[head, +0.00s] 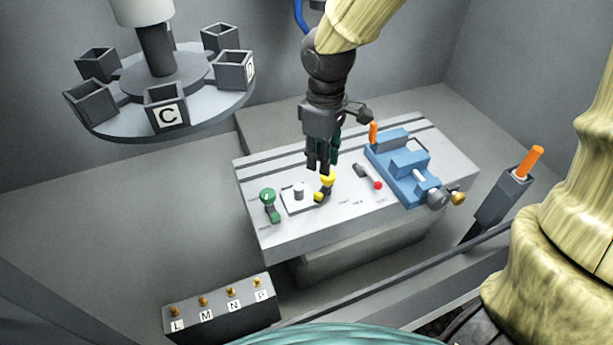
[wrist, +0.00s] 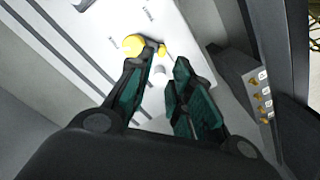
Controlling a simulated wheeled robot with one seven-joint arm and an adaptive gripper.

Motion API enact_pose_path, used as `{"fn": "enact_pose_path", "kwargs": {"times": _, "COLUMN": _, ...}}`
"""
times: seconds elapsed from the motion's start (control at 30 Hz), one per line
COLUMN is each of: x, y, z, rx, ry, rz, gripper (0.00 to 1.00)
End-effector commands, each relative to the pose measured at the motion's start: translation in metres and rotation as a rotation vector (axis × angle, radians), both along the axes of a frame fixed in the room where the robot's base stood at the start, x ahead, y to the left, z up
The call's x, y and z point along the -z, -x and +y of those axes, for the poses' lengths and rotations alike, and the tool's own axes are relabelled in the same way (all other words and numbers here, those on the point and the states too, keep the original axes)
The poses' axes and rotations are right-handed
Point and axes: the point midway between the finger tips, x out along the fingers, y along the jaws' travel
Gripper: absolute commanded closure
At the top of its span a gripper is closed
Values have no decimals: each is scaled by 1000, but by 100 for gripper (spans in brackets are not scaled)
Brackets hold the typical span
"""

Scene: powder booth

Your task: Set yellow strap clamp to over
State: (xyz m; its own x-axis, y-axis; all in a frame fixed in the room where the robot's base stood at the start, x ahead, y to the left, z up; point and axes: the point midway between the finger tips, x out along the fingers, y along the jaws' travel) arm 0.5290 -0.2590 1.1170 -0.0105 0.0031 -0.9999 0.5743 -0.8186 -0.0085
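The yellow strap clamp (head: 327,184) stands on the grey slotted table, at the right side of a pale plate (head: 291,202) with a round grey post. My gripper (head: 321,170) points down just above the clamp. In the wrist view, my gripper (wrist: 165,58) has its two fingers apart with nothing held between them. There, the yellow clamp (wrist: 133,45) shows at the tip of the left finger, mostly outside the gap. Its smaller yellow part (wrist: 162,50) lies by the gap. I cannot tell whether a finger touches the clamp.
A green-knobbed clamp (head: 268,198) stands left of the plate. A red-tipped lever (head: 371,178) and a blue vise (head: 403,168) stand to the right. A carousel (head: 205,100) of open boxes hangs at upper left. A switch box (head: 222,308) labelled L, M, N, P sits in front.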

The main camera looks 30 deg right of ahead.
Motion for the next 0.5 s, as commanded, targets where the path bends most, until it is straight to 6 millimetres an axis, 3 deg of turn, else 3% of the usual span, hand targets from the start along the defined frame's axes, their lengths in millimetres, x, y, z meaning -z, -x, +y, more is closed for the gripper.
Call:
{"fn": "enact_pose_path", "kwargs": {"times": 0.17, "x": 5, "y": 1, "z": 2, "rx": -8, "ry": 4, "rz": 0, "gripper": 79}}
{"fn": "enact_pose_path", "kwargs": {"times": 0.5, "x": 45, "y": -4, "z": 2, "rx": -9, "ry": 3, "rz": 6, "gripper": 79}}
